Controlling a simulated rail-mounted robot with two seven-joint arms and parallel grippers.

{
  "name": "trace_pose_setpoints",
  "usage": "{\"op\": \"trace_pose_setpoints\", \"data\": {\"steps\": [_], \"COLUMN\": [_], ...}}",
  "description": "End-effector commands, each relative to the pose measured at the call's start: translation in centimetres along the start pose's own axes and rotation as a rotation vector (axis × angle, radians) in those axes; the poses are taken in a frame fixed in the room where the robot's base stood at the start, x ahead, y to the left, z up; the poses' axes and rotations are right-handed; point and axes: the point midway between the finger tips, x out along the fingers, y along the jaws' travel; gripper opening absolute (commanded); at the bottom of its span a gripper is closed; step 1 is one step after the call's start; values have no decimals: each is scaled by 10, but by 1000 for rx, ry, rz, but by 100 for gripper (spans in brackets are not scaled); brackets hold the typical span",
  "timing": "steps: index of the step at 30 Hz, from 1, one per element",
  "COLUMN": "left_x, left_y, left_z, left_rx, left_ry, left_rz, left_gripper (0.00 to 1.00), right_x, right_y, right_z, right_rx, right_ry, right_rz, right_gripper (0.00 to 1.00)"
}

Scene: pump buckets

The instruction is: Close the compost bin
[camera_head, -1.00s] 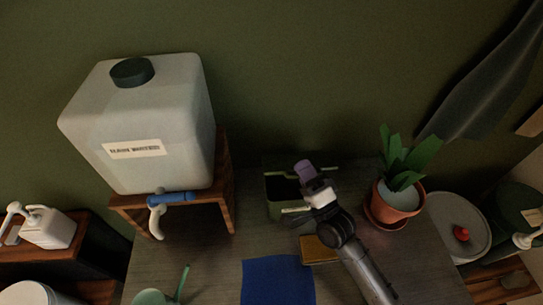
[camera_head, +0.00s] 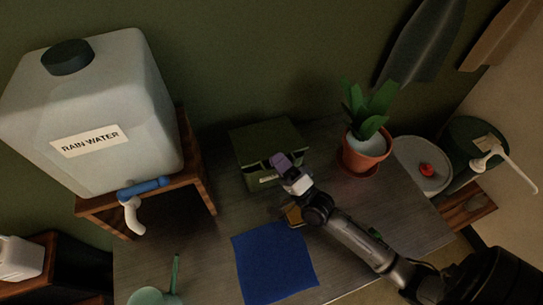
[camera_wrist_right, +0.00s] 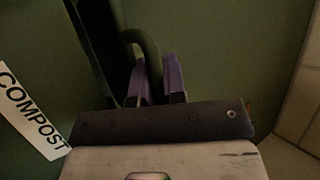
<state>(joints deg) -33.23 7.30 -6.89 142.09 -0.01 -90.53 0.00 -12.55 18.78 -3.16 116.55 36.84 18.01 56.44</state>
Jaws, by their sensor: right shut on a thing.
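The green compost bin (camera_head: 243,178) stands on the grey table against the wall. Its green lid (camera_head: 270,138) slopes over the top, with a dark gap along the front between lid and bin. My right gripper (camera_head: 280,160) is at the bin's front right edge, its purple fingers close together. In the right wrist view the fingers (camera_wrist_right: 164,82) are shut on a curved green handle (camera_wrist_right: 142,42) beside the dark opening; the exact contact is partly hidden. The white COMPOST label (camera_wrist_right: 32,115) shows at the left there. My left gripper is not in view.
A rain water tank (camera_head: 95,110) stands on a wooden stand at left. A potted plant (camera_head: 365,145) is right of the bin. A blue cloth (camera_head: 275,265) and a small tan block (camera_head: 292,214) lie in front. A green watering can (camera_head: 155,296) is at front left.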

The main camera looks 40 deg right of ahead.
Motion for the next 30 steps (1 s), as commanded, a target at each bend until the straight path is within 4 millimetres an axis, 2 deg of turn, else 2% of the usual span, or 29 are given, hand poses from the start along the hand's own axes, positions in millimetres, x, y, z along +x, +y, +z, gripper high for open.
{"op": "trace_pose_setpoints", "data": {"steps": [9, 10, 13, 24, 30], "left_x": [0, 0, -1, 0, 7], "left_y": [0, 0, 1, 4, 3], "left_z": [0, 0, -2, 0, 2], "left_rx": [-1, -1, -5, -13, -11], "left_ry": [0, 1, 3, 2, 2], "left_rz": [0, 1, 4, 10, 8], "left_gripper": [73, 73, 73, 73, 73], "right_x": [-2, -2, -1, -2, -24], "right_y": [-4, -4, -4, -2, 0], "right_z": [3, 3, 3, 1, 2], "right_rx": [7, 7, 6, 3, 2], "right_ry": [-2, -2, -2, -1, -3], "right_rz": [-9, -9, -8, -4, -2], "right_gripper": [0, 12, 22, 22, 22]}}
